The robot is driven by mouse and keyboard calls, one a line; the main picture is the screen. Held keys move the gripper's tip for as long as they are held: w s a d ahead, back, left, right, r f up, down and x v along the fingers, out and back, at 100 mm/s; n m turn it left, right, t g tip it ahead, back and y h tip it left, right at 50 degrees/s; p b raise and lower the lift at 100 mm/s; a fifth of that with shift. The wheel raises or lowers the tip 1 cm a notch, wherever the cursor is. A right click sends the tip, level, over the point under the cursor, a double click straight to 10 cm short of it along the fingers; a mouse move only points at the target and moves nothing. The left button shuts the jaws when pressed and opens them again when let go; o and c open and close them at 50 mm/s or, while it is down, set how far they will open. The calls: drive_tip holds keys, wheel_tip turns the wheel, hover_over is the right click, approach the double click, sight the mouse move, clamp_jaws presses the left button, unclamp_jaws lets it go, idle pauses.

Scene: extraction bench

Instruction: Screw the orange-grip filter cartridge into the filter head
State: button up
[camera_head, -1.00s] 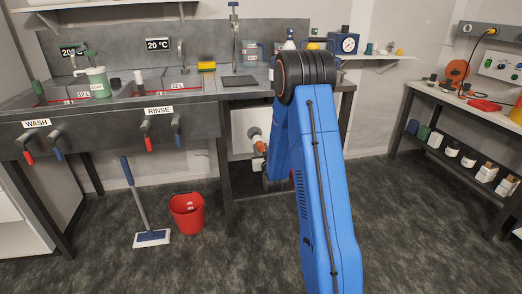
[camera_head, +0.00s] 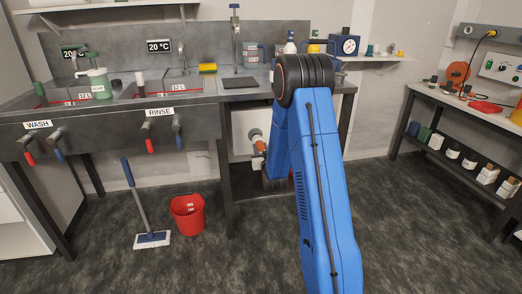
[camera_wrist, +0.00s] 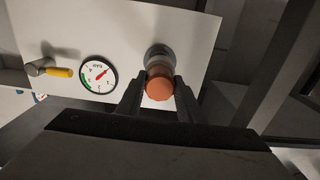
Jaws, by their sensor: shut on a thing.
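The orange-grip filter cartridge (camera_wrist: 160,88) shows in the wrist view with its orange end toward the camera. My gripper (camera_wrist: 160,94) is shut on it, one dark finger on each side. The far end of the cartridge meets the round grey filter head (camera_wrist: 158,54) on a white panel (camera_wrist: 200,30); I cannot tell how deep it sits. In the head view the cartridge (camera_head: 260,146) shows as a small orange piece below the filter head (camera_head: 254,134), under the bench. My blue arm hides the gripper there.
A pressure gauge (camera_wrist: 98,74) and a yellow-handled valve (camera_wrist: 60,72) are left of the cartridge on the panel. A bench leg (camera_head: 226,170) stands left of the panel.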

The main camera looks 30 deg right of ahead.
drive_tip(key=shift+w+d, duration=0.2)
drive_tip(key=shift+w, duration=0.5)
drive_tip(key=m, duration=0.4)
drive_tip(key=shift+m, duration=0.4)
drive_tip(key=m, duration=0.4)
drive_tip(key=o, duration=1.2)
drive_tip(key=shift+s, duration=0.1)
